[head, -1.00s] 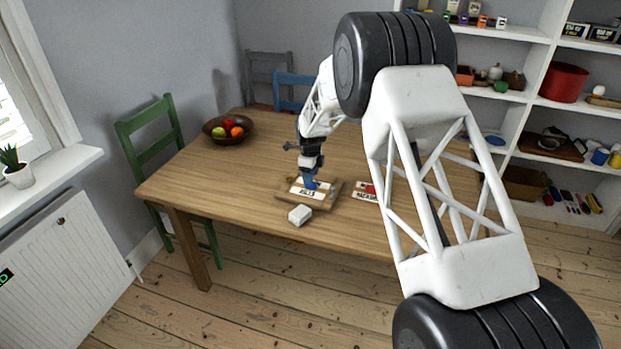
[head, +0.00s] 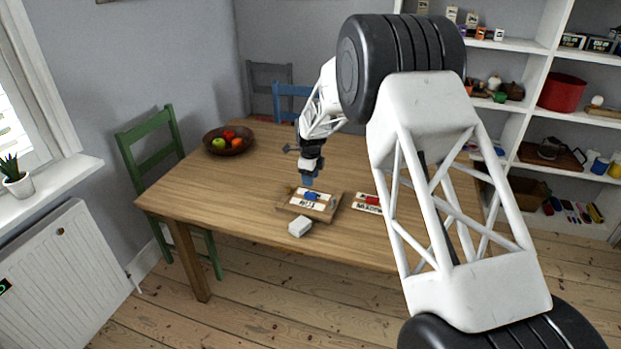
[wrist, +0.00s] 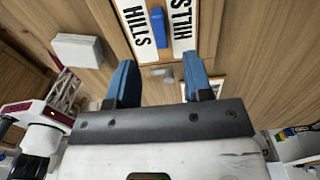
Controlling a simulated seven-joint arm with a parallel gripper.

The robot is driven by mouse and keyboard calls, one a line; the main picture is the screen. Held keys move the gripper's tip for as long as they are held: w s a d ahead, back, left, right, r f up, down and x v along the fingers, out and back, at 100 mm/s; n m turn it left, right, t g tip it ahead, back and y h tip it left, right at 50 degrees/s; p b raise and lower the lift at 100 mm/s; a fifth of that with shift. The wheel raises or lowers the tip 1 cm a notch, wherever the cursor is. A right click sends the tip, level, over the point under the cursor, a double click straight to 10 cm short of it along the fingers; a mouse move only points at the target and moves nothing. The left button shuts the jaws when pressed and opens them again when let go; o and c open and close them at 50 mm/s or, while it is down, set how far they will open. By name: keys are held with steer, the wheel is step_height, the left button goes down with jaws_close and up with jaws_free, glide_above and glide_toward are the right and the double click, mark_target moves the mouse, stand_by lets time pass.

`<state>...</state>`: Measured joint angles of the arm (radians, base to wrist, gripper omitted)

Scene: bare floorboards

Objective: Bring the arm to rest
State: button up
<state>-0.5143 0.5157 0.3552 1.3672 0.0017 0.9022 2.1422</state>
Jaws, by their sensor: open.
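My gripper (head: 306,181) is above the table (head: 215,190), with its two blue fingers pointing down. In the wrist view the fingers (wrist: 160,80) stand apart with nothing between them. A small blue block (head: 311,196) lies on the tray between the cards, apart from the fingers. It also shows in the wrist view (wrist: 158,20).
A white box (head: 299,227) sits in front of the tray. A lettered card with a red piece (head: 371,200) lies to its right. A fruit bowl (head: 229,143) stands at the back left. Chairs flank the table, and shelves (head: 530,90) stand at right.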

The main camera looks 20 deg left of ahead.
stand_by(0.5)
steer(key=s+d+r+n, duration=0.3)
steer(key=s+d+r, duration=0.3)
steer(key=d+r, duration=0.35)
steer(key=s+d+r+n+t, duration=0.1)
steer(key=s+d+r+n, duration=0.2)
steer(key=s+d+r, duration=0.45)
steer(key=s+d+r+n, duration=0.2)
steer(key=s+d+r, duration=0.3)
steer(key=d+r, duration=0.6)
steer(key=s+d+n, duration=0.3)
steer(key=s+d, duration=0.3)
steer(key=s, duration=0.6)
steer(key=s+d+f+n+t, duration=0.1)
steer(key=s+d+n, duration=0.3)
steer(key=s+d, duration=0.3)
steer(key=s+d+n, duration=0.3)
steer(key=s+d, duration=0.4)
steer(key=s, duration=1.1)
steer(key=shift+d+f+t, duration=0.2)
steer(key=shift+d+t, duration=0.05)
steer(key=shift+t, duration=0.05)
